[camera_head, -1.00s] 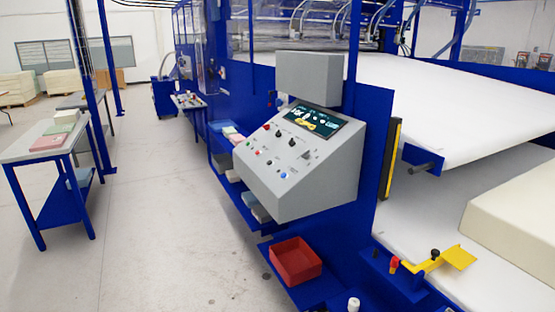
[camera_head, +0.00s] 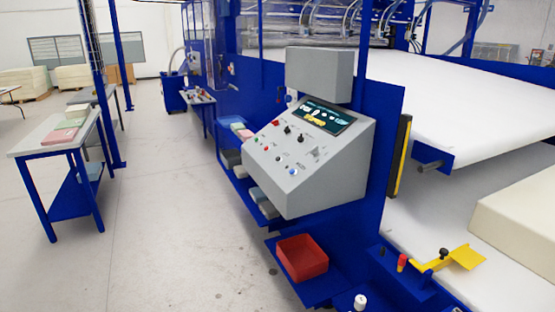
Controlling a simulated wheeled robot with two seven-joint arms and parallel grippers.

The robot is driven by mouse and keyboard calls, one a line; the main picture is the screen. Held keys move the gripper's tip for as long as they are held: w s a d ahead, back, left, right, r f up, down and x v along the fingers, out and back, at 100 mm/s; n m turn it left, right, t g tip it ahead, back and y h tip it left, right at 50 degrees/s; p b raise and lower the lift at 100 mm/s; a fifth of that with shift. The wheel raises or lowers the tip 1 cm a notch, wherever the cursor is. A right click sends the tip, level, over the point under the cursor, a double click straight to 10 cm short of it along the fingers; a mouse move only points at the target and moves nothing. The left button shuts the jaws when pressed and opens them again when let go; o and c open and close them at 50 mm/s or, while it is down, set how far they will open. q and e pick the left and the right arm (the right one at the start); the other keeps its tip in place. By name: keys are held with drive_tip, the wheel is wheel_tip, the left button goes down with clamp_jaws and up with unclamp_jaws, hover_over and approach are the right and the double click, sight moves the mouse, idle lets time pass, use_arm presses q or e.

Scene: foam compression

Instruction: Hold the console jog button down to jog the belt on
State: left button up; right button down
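The grey console (camera_head: 330,180) with a sloped face stands at the middle of the head view, mounted on the blue machine frame. Its face carries a dark display (camera_head: 327,115), several small coloured buttons and black knobs. A blue button (camera_head: 292,171) sits at the lower right of the face, and a red one (camera_head: 265,148) and a green one are further left. The labels are too small to read, so I cannot tell which is the jog button. The white belt (camera_head: 480,100) runs to the right of the console. Neither gripper is in view.
A red bin (camera_head: 302,258) sits on a blue shelf below the console. A yellow bracket (camera_head: 455,258) and a cream foam block (camera_head: 520,215) are at the lower right. A side table (camera_head: 40,138) with pink foam stands at left. The floor between is clear.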

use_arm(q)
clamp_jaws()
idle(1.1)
